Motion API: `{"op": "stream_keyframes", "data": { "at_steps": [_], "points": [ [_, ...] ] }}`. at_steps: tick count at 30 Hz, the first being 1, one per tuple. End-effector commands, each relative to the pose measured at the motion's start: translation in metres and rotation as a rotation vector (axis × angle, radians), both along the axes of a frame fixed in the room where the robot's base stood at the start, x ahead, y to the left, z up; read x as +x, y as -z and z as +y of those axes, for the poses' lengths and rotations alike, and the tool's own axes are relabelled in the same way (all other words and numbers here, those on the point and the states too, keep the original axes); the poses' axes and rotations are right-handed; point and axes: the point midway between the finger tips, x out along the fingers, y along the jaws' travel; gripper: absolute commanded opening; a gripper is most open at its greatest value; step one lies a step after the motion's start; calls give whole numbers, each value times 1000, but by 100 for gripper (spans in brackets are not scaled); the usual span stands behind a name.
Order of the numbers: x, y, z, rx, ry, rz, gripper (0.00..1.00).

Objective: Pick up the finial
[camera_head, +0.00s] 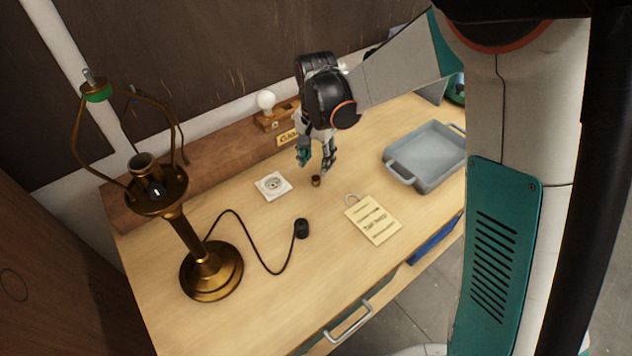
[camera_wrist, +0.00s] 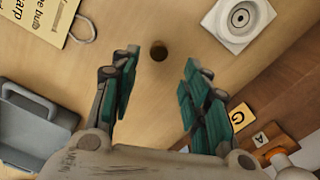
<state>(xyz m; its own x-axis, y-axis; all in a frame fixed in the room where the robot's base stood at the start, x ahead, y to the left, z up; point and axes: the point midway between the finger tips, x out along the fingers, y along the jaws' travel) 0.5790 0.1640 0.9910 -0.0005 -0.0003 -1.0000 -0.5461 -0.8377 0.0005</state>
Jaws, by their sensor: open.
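The finial (camera_head: 316,181) is a small dark brass piece standing on the wooden table between the wall socket plate and the paper tag. In the wrist view the finial (camera_wrist: 158,50) shows as a small round brown shape on the bare wood. My gripper (camera_head: 316,168) is just above it, pointing down. In the wrist view my gripper (camera_wrist: 158,75) has its teal finger pads spread wide, with nothing between them. The finial lies a little beyond the fingertips, roughly in line with the gap. I cannot tell the exact height between them.
A brass lamp (camera_head: 209,267) with a black cord and plug (camera_head: 302,229) stands at left. A white socket plate (camera_head: 273,186) is near the finial. A paper tag (camera_head: 373,219) and a grey tray (camera_head: 427,157) lie right. A bulb (camera_head: 266,100) stands behind. Wood around the finial is clear.

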Motion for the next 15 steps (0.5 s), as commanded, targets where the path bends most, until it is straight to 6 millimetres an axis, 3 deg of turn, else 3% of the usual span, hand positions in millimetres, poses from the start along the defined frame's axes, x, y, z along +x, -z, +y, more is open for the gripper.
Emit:
{"op": "stream_keyframes", "data": {
  "at_steps": [8, 15],
  "points": [
    [-3, 17, 1, 0, -1, 0, 42],
    [-9, 51, 3, 0, 0, 0, 42]
  ]
}}
